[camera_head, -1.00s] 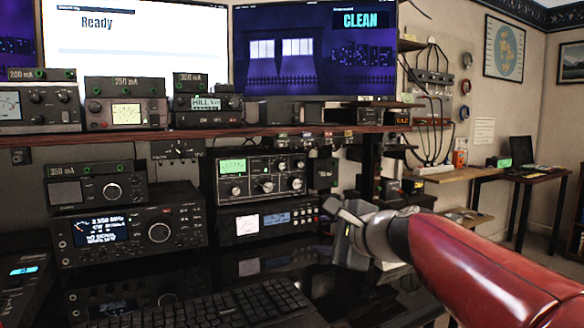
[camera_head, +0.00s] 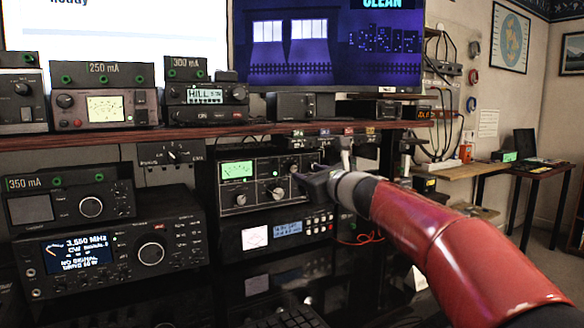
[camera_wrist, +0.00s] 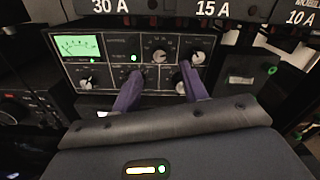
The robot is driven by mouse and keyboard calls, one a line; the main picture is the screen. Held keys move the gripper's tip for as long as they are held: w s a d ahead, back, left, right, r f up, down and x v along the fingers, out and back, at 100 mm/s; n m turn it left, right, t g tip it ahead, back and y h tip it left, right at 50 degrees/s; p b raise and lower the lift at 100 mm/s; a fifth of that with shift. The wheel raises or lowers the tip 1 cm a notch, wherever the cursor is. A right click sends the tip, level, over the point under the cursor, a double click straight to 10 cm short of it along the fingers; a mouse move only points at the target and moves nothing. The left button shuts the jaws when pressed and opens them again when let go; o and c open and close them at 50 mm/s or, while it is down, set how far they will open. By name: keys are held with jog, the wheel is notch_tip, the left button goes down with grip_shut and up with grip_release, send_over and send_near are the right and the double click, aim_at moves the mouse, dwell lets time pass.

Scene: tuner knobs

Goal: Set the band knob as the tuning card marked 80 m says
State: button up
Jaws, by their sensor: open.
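The tuner (camera_head: 258,163) is a dark box with a green-lit meter and several silver-faced knobs; it sits under the wooden shelf. In the wrist view, the tuner (camera_wrist: 108,72) faces my gripper. Two knobs show at upper right, an upper middle knob (camera_wrist: 159,55) and an upper right knob (camera_wrist: 197,57). A lower right knob (camera_wrist: 181,80) is partly hidden by a finger. Its labels are too small to read, so I cannot tell which is the band knob. My gripper (camera_wrist: 160,84) is open, its purple fingers apart before the lower panel. No card marked 80 m is readable.
A second unit (camera_head: 283,231) with a lit display is below the tuner. The shelf (camera_head: 110,136) with several radios runs above. A large radio (camera_head: 110,240) stands to the left. Small boxes hang under the shelf close above my gripper.

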aim_at(294, 168)
jog(key=p+x, duration=0.2)
jog(key=x, duration=0.4)
jog(key=shift+w+a, duration=0.2)
grip_shut()
